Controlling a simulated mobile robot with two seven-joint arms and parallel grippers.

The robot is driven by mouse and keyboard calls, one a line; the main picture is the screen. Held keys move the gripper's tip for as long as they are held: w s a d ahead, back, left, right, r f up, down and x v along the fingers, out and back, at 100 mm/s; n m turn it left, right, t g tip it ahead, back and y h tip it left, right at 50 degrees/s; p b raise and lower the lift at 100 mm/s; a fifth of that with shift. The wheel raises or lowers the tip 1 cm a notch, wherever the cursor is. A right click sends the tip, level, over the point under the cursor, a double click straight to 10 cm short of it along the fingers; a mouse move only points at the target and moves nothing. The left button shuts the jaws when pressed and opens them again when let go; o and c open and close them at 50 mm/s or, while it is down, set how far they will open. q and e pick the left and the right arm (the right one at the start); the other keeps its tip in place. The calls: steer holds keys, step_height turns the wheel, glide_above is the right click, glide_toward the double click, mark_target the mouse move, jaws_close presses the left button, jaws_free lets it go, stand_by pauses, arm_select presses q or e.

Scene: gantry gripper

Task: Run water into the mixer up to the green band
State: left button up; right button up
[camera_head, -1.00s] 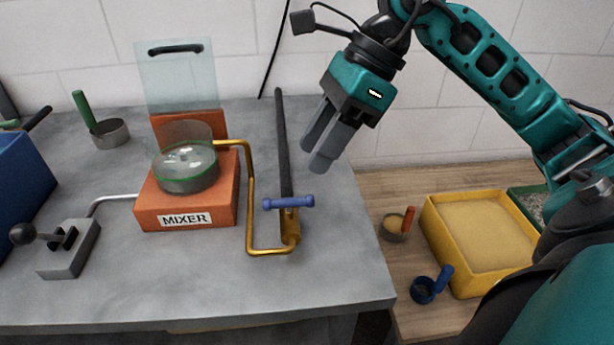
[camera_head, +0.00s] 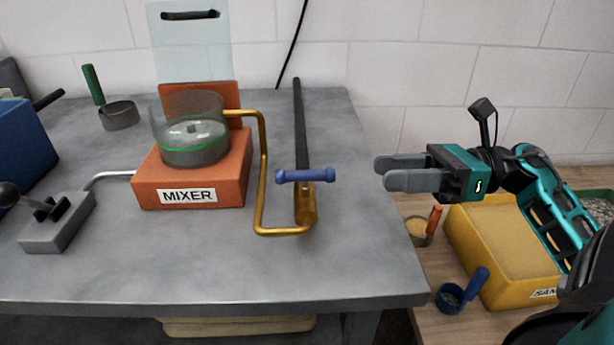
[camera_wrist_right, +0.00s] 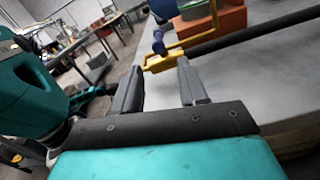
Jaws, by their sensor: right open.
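The orange mixer (camera_head: 190,175) stands on the grey bench with a clear bowl (camera_head: 188,128) on top. A green band (camera_head: 194,148) rings the bowl. The water level in it cannot be told clearly. A brass pipe (camera_head: 263,180) runs from the bowl to a brass valve (camera_head: 306,205) with a blue T-handle (camera_head: 305,176) lying crosswise. My right gripper (camera_head: 382,173) is open and empty, to the right of the blue handle and apart from it. In the right wrist view, the blue handle (camera_wrist_right: 158,40) and the brass valve (camera_wrist_right: 160,63) show beyond the open fingers. My left gripper is not in view.
A lever box (camera_head: 55,222) with a black knob stands left of the mixer. A blue bin (camera_head: 22,150) and a green-handled pan (camera_head: 119,115) are farther left. A yellow sand bin (camera_head: 505,250) and two scoops sit on the lower wooden surface at right. The bench front is clear.

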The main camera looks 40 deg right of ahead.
mark_target(322, 175)
steer(key=x, duration=1.2)
steer(key=shift+s+a+p, duration=0.1)
steer(key=shift+a+p, duration=0.15)
steer(key=shift+p, duration=0.05)
steer(key=shift+c, duration=0.4)
jaws_close()
